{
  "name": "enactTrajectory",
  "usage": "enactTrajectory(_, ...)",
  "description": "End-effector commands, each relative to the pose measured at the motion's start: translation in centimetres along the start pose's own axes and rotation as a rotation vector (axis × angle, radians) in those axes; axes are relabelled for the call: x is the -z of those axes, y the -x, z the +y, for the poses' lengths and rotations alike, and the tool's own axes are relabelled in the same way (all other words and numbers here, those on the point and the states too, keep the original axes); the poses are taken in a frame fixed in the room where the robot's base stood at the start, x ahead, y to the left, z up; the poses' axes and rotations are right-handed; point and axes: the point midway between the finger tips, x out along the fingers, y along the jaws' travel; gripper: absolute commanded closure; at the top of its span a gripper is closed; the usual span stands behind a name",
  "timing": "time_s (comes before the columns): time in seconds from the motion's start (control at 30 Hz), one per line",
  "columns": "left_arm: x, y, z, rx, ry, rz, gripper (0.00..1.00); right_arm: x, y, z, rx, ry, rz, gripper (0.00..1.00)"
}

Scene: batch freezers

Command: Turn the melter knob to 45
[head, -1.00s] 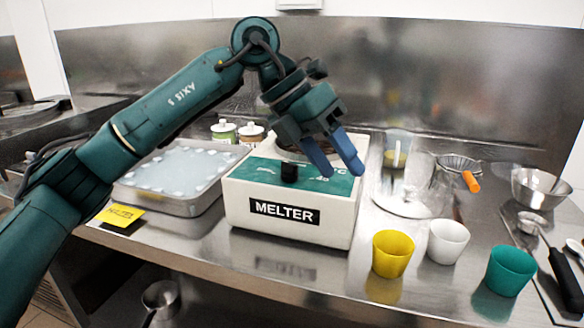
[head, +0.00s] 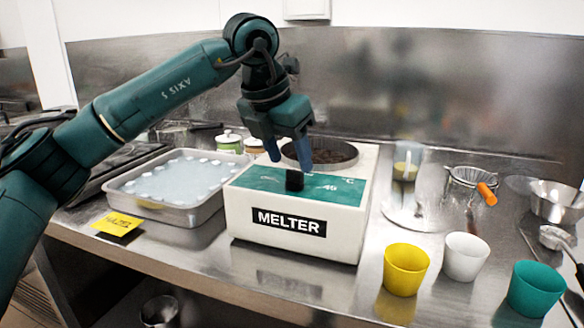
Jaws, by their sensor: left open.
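The white melter (head: 342,222) with a green top panel stands on the steel counter. Its black knob (head: 294,180) stands up from the panel, with the mark 45 printed to its right. A round dark well lies behind the panel. My left gripper (head: 288,160) points down with its two blue fingers apart, just above and behind the knob. The fingers look clear of the knob, but the exact gap is hard to judge. My right gripper is not in view.
A metal tray (head: 196,215) with white pieces sits left of the melter, by a yellow note (head: 117,224). Yellow (head: 405,270), white (head: 465,257) and teal (head: 535,290) cups stand to the right. A strainer (head: 470,178) and metal bowl (head: 555,202) are farther right.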

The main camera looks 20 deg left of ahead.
Motion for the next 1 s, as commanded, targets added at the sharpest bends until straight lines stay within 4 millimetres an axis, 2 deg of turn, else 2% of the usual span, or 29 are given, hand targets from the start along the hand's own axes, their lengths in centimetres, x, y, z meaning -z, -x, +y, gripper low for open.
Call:
enactTrajectory(0.03,0.1,-0.9,0.0,0.0,-0.001,0.002,0.47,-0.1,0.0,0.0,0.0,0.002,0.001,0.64)
enactTrajectory(0.2,0.0,-2.4,0.0,0.0,-0.001,0.0,0.47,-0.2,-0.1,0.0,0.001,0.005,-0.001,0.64)
enactTrajectory(0.57,0.0,-2.8,0.0,0.001,-0.001,0.0,0.48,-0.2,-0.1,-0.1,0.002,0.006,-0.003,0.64)
enactTrajectory(1.0,0.0,-2.7,-0.1,0.001,-0.001,0.0,0.84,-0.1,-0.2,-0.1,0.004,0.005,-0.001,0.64)
